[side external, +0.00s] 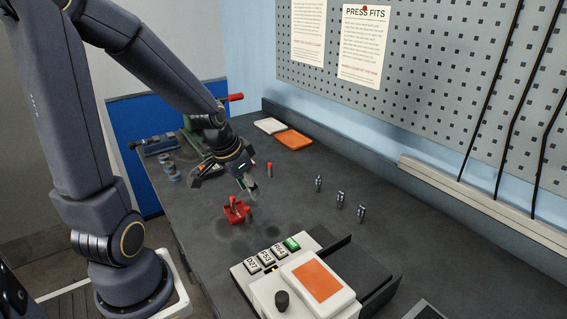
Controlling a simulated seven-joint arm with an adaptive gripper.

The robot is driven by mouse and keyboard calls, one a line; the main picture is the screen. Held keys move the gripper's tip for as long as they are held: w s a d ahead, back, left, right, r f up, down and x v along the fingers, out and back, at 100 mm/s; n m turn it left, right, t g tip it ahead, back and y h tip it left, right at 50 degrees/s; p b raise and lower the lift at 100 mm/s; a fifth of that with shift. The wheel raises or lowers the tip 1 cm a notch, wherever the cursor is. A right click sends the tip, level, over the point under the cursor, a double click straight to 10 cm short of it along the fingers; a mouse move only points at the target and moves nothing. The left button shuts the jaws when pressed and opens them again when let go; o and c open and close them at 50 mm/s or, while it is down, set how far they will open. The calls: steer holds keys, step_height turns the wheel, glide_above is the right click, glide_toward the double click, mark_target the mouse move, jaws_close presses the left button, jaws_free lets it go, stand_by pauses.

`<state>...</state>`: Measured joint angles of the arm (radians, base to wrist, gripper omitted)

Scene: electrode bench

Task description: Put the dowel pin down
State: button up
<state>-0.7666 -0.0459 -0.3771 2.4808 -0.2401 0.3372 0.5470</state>
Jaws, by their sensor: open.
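My gripper (249,187) is open above the bench, just above and right of a small red block (236,214). A short, dark reddish pin-like piece (233,202) stands upright at the red block; I cannot tell whether it is the dowel pin or part of the block. Three small metallic pieces stand upright apart on the right of the bench: one farther back (318,184), one in the middle (340,199) and one nearer (361,214). A small red upright piece (270,169) stands behind the gripper. I see nothing held between the fingers, though they are small here.
A white-and-orange device (312,282) with labelled blocks (267,258) and a black knob (282,300) fills the front. An orange tray (293,139) and a white tray (270,126) lie at the back. A green machine (196,135) stands back left. The bench's middle right is mostly clear.

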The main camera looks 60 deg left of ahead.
steer(key=s+d+r+t+h, duration=0.1)
steer(key=s+d+r, duration=0.8)
steer(key=r, duration=0.3)
steer(key=shift+d+r+m, duration=0.25)
steer(key=shift+d+m, duration=0.05)
steer(key=shift+d, duration=0.3)
steer(key=shift+o, duration=0.6)
